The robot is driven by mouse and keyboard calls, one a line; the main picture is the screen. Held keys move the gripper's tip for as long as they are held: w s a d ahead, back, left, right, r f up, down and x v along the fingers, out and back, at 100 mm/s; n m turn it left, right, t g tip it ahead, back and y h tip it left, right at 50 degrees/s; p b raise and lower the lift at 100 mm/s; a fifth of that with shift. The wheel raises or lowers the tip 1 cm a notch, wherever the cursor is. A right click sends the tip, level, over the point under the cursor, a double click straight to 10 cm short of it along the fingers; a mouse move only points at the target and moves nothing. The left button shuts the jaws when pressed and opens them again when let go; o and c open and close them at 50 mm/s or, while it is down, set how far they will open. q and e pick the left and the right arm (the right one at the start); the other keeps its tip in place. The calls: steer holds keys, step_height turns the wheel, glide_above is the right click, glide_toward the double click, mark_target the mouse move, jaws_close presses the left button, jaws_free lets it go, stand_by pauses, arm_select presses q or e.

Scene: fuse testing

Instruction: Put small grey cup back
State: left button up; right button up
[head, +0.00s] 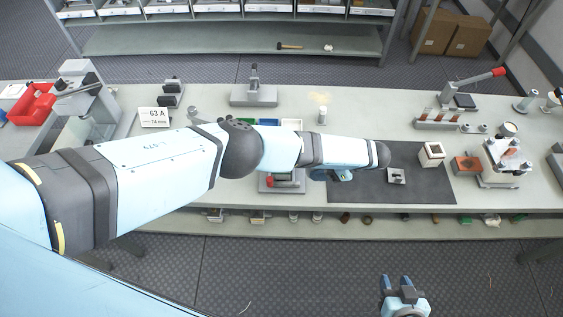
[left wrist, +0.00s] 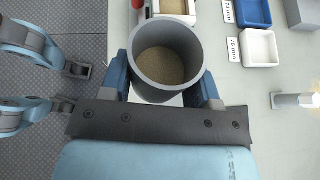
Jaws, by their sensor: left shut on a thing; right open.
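The small grey cup (left wrist: 170,91) is upright in the left wrist view, seen from above. Sand-coloured grains (left wrist: 165,65) lie inside it. My left gripper (left wrist: 163,82) is shut on the cup, with one blue finger on each side. In the head view my left gripper (head: 343,175) is over the left edge of the dark mat, and the arm hides the cup there. My right gripper (head: 397,281) is open and empty, in front of the bench. Parts of it also show at the left of the left wrist view.
In the left wrist view a blue tray (left wrist: 253,14) and a white tray (left wrist: 260,48) stand at the upper right. The dark mat (head: 430,190) carries a small grey block (head: 396,176) and a white box (head: 431,154). A lever press (head: 465,92) stands at the back right.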

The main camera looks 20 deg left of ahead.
arm_select(q)
steer(key=shift+s+d+f+y, duration=0.1)
steer(key=shift+d+f+y, duration=0.3)
steer(key=shift+y, duration=0.2)
steer(key=shift+d, duration=0.15)
arm_select(e)
steer(key=shift+r, duration=0.1)
